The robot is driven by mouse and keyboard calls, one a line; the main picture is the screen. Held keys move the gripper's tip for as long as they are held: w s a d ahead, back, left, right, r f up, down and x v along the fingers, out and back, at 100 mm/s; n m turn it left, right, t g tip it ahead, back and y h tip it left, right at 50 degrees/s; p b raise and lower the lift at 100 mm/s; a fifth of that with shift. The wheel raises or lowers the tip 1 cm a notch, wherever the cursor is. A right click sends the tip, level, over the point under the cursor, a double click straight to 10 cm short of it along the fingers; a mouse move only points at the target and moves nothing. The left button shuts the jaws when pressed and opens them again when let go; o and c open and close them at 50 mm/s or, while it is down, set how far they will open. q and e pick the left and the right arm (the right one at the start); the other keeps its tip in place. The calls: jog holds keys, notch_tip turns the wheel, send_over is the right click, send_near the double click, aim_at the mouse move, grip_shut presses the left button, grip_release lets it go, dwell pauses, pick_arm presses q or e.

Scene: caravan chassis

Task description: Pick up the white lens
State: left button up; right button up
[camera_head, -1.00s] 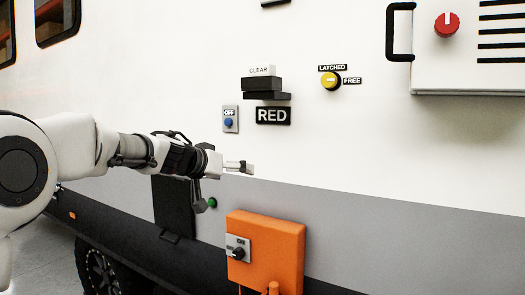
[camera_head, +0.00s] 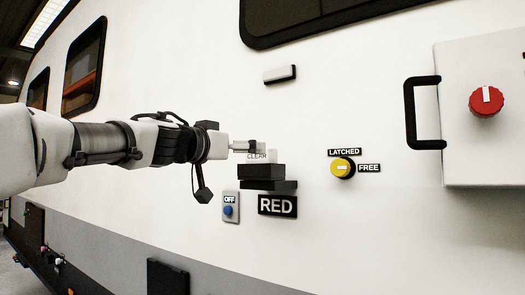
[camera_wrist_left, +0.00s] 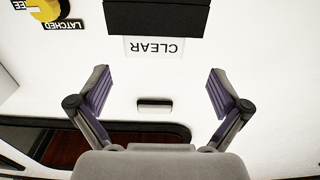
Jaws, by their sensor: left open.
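A white block with a dark edge (camera_head: 280,74), which looks like the white lens, is fixed to the wall above the CLEAR sign. It also shows in the left wrist view (camera_wrist_left: 154,103), centred between and beyond the fingers. My left gripper (camera_head: 252,146) reaches in from the left, below and left of this block, overlapping the top of the CLEAR sign (camera_head: 258,157). In the left wrist view, its fingers (camera_wrist_left: 158,90) are spread wide with nothing between them. My right gripper is not in view.
Black boxes (camera_head: 262,171) jut from the wall under the CLEAR sign, above a RED sign (camera_head: 277,205). An OFF switch (camera_head: 230,207), a yellow knob (camera_head: 342,168) and a white cabinet with a black handle (camera_head: 424,112) stand nearby. The wall around the white block is clear.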

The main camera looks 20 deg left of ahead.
aim_at(262, 156)
pick_arm(q)
jog(key=x, duration=0.2)
jog(key=f+x, duration=0.1)
jog(key=x, duration=0.1)
jog(key=d+x, duration=0.1)
jog(key=x, duration=0.2)
jog(key=shift+s+f+p, duration=0.1)
jog(key=shift+f+p, duration=0.15)
jog(key=shift+p, duration=0.05)
jog(key=shift+w, duration=0.3)
jog(key=shift+s+a+r, duration=0.2)
jog(key=shift+s+a, duration=0.15)
jog(key=shift+s, duration=0.3)
jog(key=shift+s+r, duration=0.1)
jog(key=shift+s, duration=0.1)
jog(key=c, duration=1.1)
jog(key=shift+w+d, duration=0.15)
jog(key=shift+w, duration=0.1)
jog(key=shift+c, duration=0.4)
